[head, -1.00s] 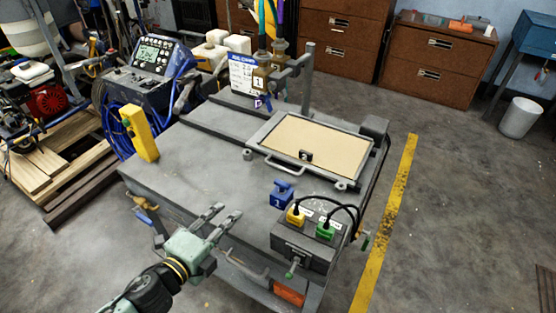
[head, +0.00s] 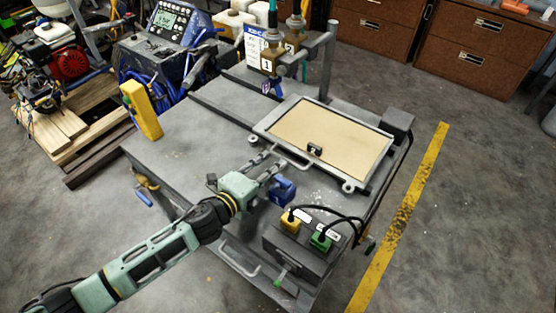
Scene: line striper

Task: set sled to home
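A grey metal frame (head: 366,180) around a tan sheet (head: 325,130) lies on the bench top, with a U-shaped handle (head: 292,157) on its near-left side. It looks like the sled, though no label confirms this. A small black block (head: 314,149) stands at the sheet's near edge. My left gripper (head: 271,162) reaches over the bench with its two fingers apart and nothing visible between them. Its fingertips are close to the handle's left end; I cannot tell if they touch. My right gripper is not in view.
A blue block (head: 282,191) stands just right of my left gripper, partly hidden by it. A yellow post (head: 143,110) stands at the left edge. Two brass valves stand at the back.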

